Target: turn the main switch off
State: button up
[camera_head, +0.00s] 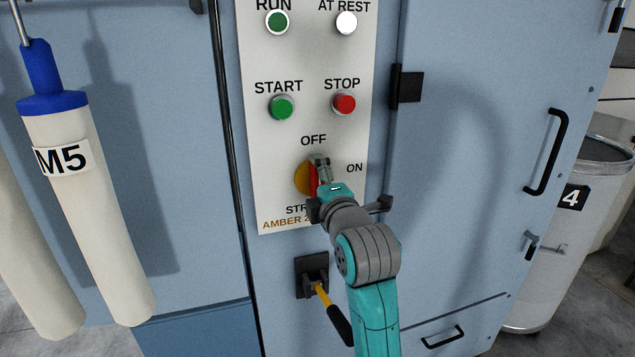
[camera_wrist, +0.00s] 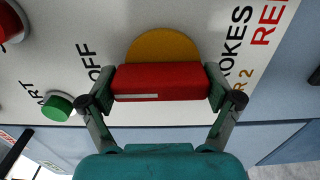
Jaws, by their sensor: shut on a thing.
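The main switch has a red handle (camera_head: 313,180) on a yellow disc (camera_head: 301,178), set in the white panel between the OFF label above and the ON label to its right. The handle stands about upright on the panel. In the wrist view the red handle (camera_wrist: 160,80) lies across the picture, its white mark at the end toward the OFF label (camera_wrist: 88,62). My gripper (camera_wrist: 161,84) is shut on the handle, one finger at each end. In the head view my gripper (camera_head: 320,176) hides part of the handle and the text below.
Green START (camera_head: 281,107) and red STOP (camera_head: 343,104) buttons sit above the switch. A yellow lever with a black grip (camera_head: 338,322) juts out below the panel. A black door handle (camera_head: 548,155) is at right.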

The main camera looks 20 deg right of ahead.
jog(key=shift+f, duration=0.1)
jog(key=o, duration=0.9)
jog(key=shift+c, duration=0.2)
jog(key=s, duration=1.2)
